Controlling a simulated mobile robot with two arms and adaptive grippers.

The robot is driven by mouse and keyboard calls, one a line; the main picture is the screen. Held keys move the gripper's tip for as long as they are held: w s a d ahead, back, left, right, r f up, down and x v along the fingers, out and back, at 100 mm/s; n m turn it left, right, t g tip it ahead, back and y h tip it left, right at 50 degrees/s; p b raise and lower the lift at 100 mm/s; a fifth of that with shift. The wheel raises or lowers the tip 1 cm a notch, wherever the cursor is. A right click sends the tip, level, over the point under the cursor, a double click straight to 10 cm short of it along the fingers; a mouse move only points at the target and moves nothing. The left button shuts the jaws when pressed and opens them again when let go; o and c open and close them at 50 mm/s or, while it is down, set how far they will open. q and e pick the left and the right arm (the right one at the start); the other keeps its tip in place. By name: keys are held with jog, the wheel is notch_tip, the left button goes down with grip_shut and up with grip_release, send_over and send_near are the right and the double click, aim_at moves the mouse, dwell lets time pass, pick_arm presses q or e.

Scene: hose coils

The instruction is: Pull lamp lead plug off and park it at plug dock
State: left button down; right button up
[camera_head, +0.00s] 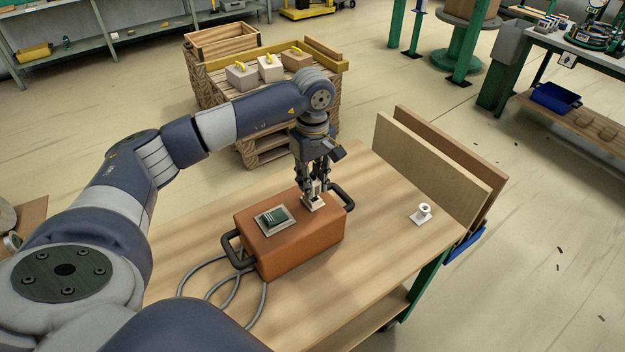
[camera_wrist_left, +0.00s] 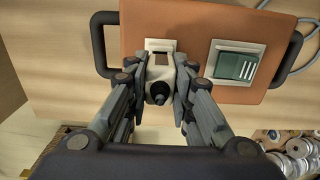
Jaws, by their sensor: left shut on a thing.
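The lamp lead plug (camera_wrist_left: 159,73) is a small off-white block with a dark round end. My left gripper (camera_wrist_left: 160,88) is shut on it in the left wrist view. In the head view my left gripper (camera_head: 315,188) points down over the orange box (camera_head: 290,245), at a pale socket plate (camera_head: 315,203) on its top. The plate (camera_wrist_left: 155,44) also shows just beyond the plug in the wrist view. I cannot tell whether the plug still touches it. A small white stand with a ring (camera_head: 422,213), apparently the plug dock, is on the right of the table. My right gripper is not seen.
A green switch (camera_head: 273,219) sits on the box top beside the socket. Dark handles (camera_head: 343,195) stick out at the box ends. Grey cables (camera_head: 215,283) lie at its left. Upright boards (camera_head: 430,165) line the table's far right edge. The table between box and stand is clear.

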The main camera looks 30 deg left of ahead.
pick_arm(q)
jog(key=shift+f+b, duration=0.9)
jog(key=shift+f, duration=0.1)
jog(key=c, duration=1.3)
grip_release()
jog(key=shift+o, duration=1.2)
jog(key=shift+r, duration=0.15)
jog(key=shift+r+p, duration=0.25)
jog(key=shift+p, duration=0.05)
jog(key=shift+r+p, duration=0.95)
jog(key=shift+r, duration=0.95)
